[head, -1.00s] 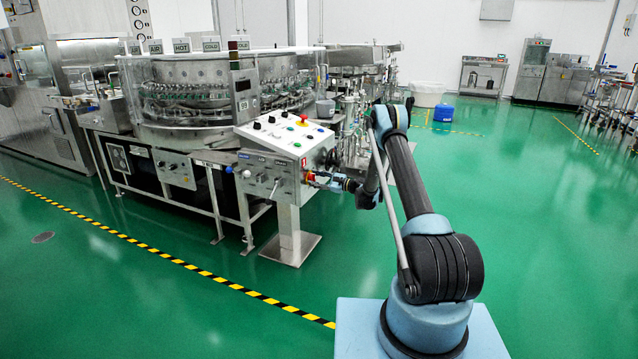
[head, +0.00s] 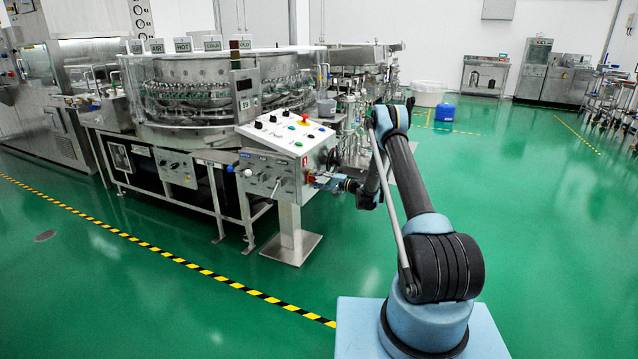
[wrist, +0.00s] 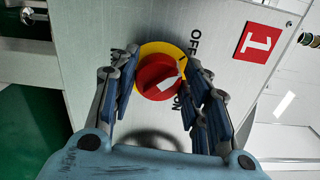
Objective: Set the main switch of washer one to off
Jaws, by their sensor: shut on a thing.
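The main switch is a red knob (wrist: 153,80) on a yellow ring, on a metal panel beside a red plate marked 1 (wrist: 257,42). A white mark on the knob slants up and right. The OFF label (wrist: 195,42) is above right of the knob; ON is below right, partly hidden by a finger. Which label the mark points to is hard to tell. My gripper (wrist: 163,74) has its fingers on both sides of the knob and is shut on it. In the head view my gripper (head: 316,180) is at the side of the control box, hiding the switch.
The control box (head: 285,133) has a sloped top with several knobs and a red emergency button (head: 304,118). It stands on a pedestal in front of the washer (head: 190,90). A black handwheel (head: 333,159) is close to my gripper. Green floor (head: 540,230) is clear to the right.

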